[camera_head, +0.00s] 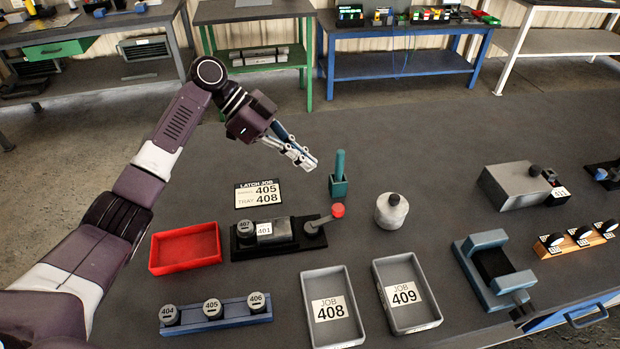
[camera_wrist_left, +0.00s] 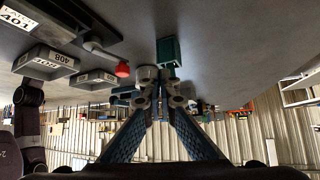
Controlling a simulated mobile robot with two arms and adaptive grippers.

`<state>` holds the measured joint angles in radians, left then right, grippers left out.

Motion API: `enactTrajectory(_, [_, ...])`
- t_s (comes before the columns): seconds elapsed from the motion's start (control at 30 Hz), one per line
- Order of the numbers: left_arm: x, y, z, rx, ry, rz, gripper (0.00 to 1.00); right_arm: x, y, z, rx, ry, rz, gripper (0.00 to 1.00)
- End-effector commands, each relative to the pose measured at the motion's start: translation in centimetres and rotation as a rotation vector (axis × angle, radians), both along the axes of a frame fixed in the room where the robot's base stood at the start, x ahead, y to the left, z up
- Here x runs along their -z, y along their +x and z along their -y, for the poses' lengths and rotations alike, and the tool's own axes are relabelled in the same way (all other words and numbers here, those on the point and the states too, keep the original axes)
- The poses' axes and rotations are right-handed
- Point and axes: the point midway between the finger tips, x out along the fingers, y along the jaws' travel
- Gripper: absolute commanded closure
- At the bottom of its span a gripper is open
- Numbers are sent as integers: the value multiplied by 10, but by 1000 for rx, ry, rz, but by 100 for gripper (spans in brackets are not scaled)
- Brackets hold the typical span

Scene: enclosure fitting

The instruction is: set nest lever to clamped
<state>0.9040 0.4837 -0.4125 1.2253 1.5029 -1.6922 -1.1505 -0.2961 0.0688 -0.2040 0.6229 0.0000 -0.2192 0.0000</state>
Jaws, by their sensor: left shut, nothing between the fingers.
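The nest (camera_head: 277,237) is a dark base on the table holding a grey block labelled 401 and a round cap marked 407. Its lever (camera_head: 322,219) is a grey arm at the nest's right end, reaching out to the right with a red knob (camera_head: 338,210) at its tip. The knob also shows in the left wrist view (camera_wrist_left: 122,70). My left gripper (camera_head: 310,163) is shut and empty, held above the table, beyond the nest and apart from the lever. In the left wrist view its fingers (camera_wrist_left: 162,88) meet at the tips. My right gripper is out of view.
A green holder (camera_head: 339,187) with an upright handle stands near my left gripper. A grey-white bottle (camera_head: 391,212) stands right of the knob. A red tray (camera_head: 186,248), grey trays 408 (camera_head: 311,283) and 409 (camera_head: 384,271), and a cap rack (camera_head: 240,313) surround the nest.

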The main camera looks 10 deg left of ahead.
Motion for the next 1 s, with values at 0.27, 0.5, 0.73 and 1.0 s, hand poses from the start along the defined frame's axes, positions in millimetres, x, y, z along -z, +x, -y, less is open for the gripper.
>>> enactTrajectory(0.27, [-24, 17, -23, -3, 2, -2, 100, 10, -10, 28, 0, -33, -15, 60])
enactTrajectory(0.5, [-28, 19, -26, -1, 1, -1, 100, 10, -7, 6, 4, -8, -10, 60])
enactTrajectory(0.73, [-28, 19, -26, -1, 1, -1, 100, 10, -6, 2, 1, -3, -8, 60])
enactTrajectory(1.0, [-19, 41, -41, -95, 10, 25, 100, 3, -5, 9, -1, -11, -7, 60])
